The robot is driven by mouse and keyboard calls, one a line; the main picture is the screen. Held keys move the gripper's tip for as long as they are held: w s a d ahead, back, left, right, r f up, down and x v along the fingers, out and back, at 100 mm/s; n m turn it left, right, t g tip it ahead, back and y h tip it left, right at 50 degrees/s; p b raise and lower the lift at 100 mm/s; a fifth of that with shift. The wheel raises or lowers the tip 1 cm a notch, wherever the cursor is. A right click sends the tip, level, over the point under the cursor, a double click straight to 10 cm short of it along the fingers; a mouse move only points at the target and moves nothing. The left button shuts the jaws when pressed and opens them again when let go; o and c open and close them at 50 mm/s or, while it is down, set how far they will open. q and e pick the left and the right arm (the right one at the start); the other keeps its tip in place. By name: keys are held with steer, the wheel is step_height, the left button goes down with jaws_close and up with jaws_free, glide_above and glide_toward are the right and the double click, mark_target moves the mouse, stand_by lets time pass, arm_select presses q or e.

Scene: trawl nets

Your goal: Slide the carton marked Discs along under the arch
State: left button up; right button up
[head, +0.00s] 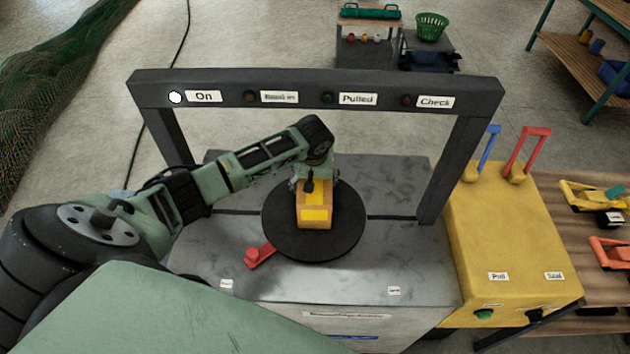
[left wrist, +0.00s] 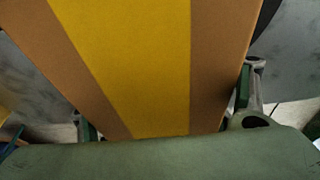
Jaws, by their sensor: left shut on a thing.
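A brown carton with a yellow band (head: 314,216) sits on a round black plate (head: 340,238) on the grey machine top. No marking on it is readable from here. The dark arch (head: 225,83) stands over the machine top. My left gripper (head: 315,184) reaches in from the left and is shut on the carton's far end. In the left wrist view the carton (left wrist: 135,60) fills the middle, with my left gripper's fingers (left wrist: 165,115) on either side of it. My right gripper is not in view.
A red handle (head: 259,256) lies at the plate's front left edge. A yellow box (head: 510,235) with a blue and a red lever stands on the right. The arch's lamp by "On" (head: 175,97) is lit white; the others look dark.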

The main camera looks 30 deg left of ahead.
mark_target(312, 213)
arm_select(q)
steer(key=o, duration=1.3)
steer(key=shift+a, duration=0.2)
steer(key=shift+c, duration=0.2)
steer(key=o, duration=0.5)
steer(key=shift+w+a+f, duration=0.1)
steer(key=shift+w+f, duration=0.15)
steer(key=shift+o, duration=0.2)
steer(key=shift+s+r, duration=0.1)
steer(key=s+d+r, duration=0.1)
steer(key=s+d, duration=0.1)
steer(key=s, duration=0.1)
steer(key=s+d+r, duration=0.2)
steer(key=s+d, duration=0.1)
steer(key=s, duration=0.1)
steer(key=s+d+r, duration=0.2)
steer(key=s, duration=0.2)
steer(key=shift+s+d, duration=0.15)
steer(key=shift+s, duration=0.1)
steer(key=shift+f, duration=0.1)
